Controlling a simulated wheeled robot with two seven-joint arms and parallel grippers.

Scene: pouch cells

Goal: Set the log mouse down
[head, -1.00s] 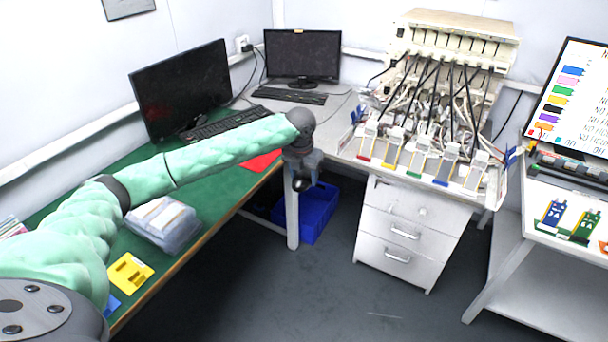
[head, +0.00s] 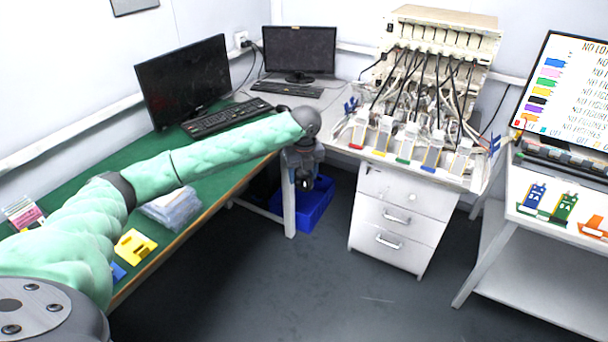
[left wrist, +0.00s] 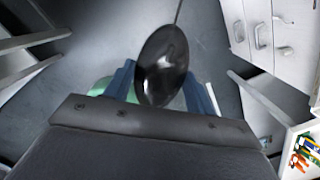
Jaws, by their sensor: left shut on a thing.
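My left gripper (head: 304,180) is at the end of the green-sleeved arm, out past the green desk's right edge and above the floor. It is shut on the log mouse, a glossy black rounded thing. The mouse (left wrist: 162,66) shows between the two blue-grey fingers in the left wrist view, with a thin cord running up from it. In the head view the mouse is small and dark at the gripper's tip. It is held in the air, apart from any surface. My right gripper is not in view.
The green desk (head: 70,208) carries a monitor (head: 182,80), a keyboard (head: 228,117), a stack of clear pouches (head: 172,209) and a yellow block (head: 134,246). A blue bin (head: 316,208) stands on the floor behind the gripper. White drawers (head: 398,222) stand right of it.

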